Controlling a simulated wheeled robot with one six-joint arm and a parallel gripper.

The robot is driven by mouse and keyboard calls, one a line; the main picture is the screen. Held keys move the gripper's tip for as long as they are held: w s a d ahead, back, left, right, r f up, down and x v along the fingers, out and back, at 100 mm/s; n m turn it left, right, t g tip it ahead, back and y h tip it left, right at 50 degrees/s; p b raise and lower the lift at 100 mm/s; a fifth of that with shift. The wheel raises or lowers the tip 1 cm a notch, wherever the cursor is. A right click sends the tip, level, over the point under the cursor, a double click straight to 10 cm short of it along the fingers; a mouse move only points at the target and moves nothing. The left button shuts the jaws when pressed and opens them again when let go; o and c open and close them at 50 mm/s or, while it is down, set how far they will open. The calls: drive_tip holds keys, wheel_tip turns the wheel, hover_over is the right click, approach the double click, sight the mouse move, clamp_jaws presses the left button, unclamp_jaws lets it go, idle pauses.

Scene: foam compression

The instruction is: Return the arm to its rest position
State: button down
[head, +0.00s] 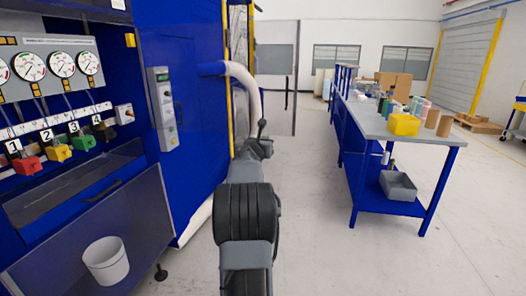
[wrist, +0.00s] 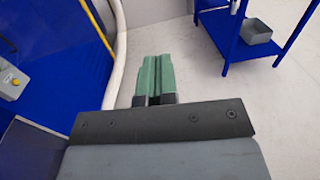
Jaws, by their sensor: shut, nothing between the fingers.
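My gripper shows in the wrist view, its two green fingers (wrist: 152,76) together with nothing between them. They hang over bare pale floor, to the right of the white hose and the blue machine. In the head view my arm extends forward from the bottom centre, beside the machine's right edge. The gripper's fingers cannot be made out there, as the arm's own links are in front. My gripper touches no object that I can see.
The blue machine (head: 185,110) with gauges and coloured numbered valves stands close on the left. A white hose (head: 246,90) runs down its side. A white bucket (head: 106,261) is at lower left. A blue workbench (head: 450,142) stands at right. Floor between is clear.

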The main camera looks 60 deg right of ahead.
drive_tip(key=shift+v, duration=1.4)
drive_tip(key=shift+s, duration=0.15)
drive_tip(key=s+f+m+g+y, duration=0.2)
drive_tip(key=s+f+m+g, duration=0.2)
drive_tip(key=f+m, duration=0.3)
drive_tip(key=a+f+m+g+y+p, duration=0.1)
drive_tip(key=a+f+m+y, duration=0.1)
drive_tip(key=a+m, duration=0.4)
drive_tip(key=a+f+m+y+p, duration=0.1)
drive_tip(key=a+f+m+y, duration=0.2)
drive_tip(key=a, duration=0.5)
drive_tip(key=a+f+m+t+y+p, duration=0.2)
drive_tip(key=a+m+y, duration=0.5)
drive_tip(key=a, duration=1.8)
drive_tip(key=s+a+r+n+t+y+p, duration=0.1)
drive_tip(key=a+r+y+p, duration=0.1)
drive_tip(key=a, duration=0.6)
drive_tip(key=s+a+r+n+t+y+p, duration=0.1)
drive_tip(key=a+r+p, duration=0.2)
drive_tip(key=a, duration=0.5)
drive_tip(key=shift+s+a+r+n+t+y, duration=0.2)
drive_tip(key=shift+a+r+n+t+y, duration=0.1)
drive_tip(key=shift+r+y, duration=0.1)
